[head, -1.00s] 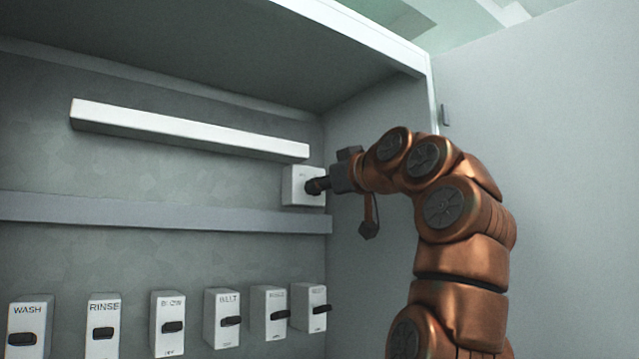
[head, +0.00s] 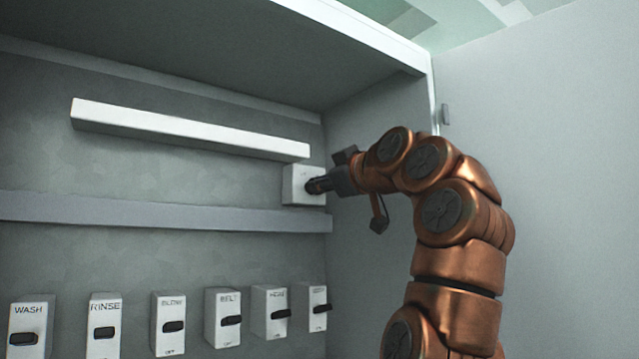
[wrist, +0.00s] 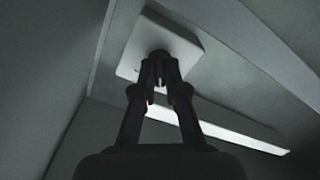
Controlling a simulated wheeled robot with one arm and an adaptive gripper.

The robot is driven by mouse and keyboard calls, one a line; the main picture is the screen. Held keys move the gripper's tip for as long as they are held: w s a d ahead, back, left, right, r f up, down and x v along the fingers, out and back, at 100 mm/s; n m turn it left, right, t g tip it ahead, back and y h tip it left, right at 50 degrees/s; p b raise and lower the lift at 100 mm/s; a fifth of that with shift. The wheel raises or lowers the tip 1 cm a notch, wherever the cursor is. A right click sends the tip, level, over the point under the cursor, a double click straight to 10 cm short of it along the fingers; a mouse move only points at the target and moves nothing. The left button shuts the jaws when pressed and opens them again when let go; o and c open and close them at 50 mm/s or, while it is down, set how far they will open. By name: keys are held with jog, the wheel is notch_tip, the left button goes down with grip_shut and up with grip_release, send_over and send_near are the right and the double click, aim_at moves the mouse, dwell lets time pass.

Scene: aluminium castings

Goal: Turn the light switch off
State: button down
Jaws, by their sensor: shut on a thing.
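The light switch is a white square box (head: 296,185) on the back wall at the right, just below the right end of a long white bar. It also shows in the wrist view (wrist: 186,48), tilted in the picture. My gripper (head: 314,186) is at the front of this box, with its fingers shut on the switch's small dark lever. In the wrist view the fingertips (wrist: 160,66) meet at the middle of the box face. The fingers cover most of the lever, so its position cannot be told.
A long white bar (head: 185,130) runs along the wall to the left. A grey rail (head: 160,212) passes below the box. Several labelled switch boxes, such as WASH (head: 31,318) and RINSE (head: 104,318), stand lower. A side wall (head: 365,250) is close at right.

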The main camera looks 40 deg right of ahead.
jog(key=c, duration=1.3)
grip_release()
jog(key=shift+w, duration=0.25)
jog(key=shift+o, duration=0.4)
jog(key=shift+w+f, duration=0.1)
jog(key=shift+w, duration=0.05)
jog(key=s, duration=1.2)
jog(key=shift+s+a, duration=0.15)
jog(key=shift+a, duration=0.2)
